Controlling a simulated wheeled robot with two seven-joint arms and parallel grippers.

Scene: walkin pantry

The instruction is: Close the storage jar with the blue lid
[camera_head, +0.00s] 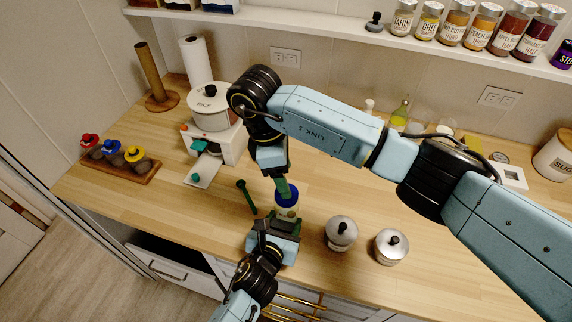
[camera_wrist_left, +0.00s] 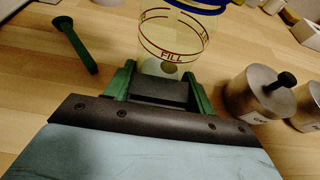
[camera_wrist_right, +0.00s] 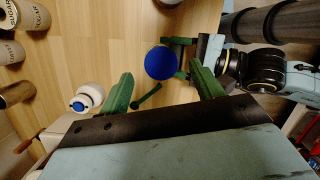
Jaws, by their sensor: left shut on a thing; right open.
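The storage jar (camera_head: 287,213) is clear with a dark red FILL line, seen close in the left wrist view (camera_wrist_left: 172,36). My left gripper (camera_head: 277,225) is shut on its lower body, with green fingers on both sides in the left wrist view (camera_wrist_left: 158,72). The blue lid (camera_head: 287,192) is at the jar's top and shows as a round blue disc in the right wrist view (camera_wrist_right: 161,63). I cannot tell how firmly it is seated. My right gripper (camera_head: 284,186) is open just above the lid, its fingers apart in the right wrist view (camera_wrist_right: 163,86).
A green rod-like tool (camera_head: 246,197) lies left of the jar. Two metal canisters (camera_head: 340,235) (camera_head: 391,247) stand to the right. A white appliance (camera_head: 215,140) and a wooden rack (camera_head: 115,164) with coloured-lidded jars are at the left. The counter's front edge is near my left gripper.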

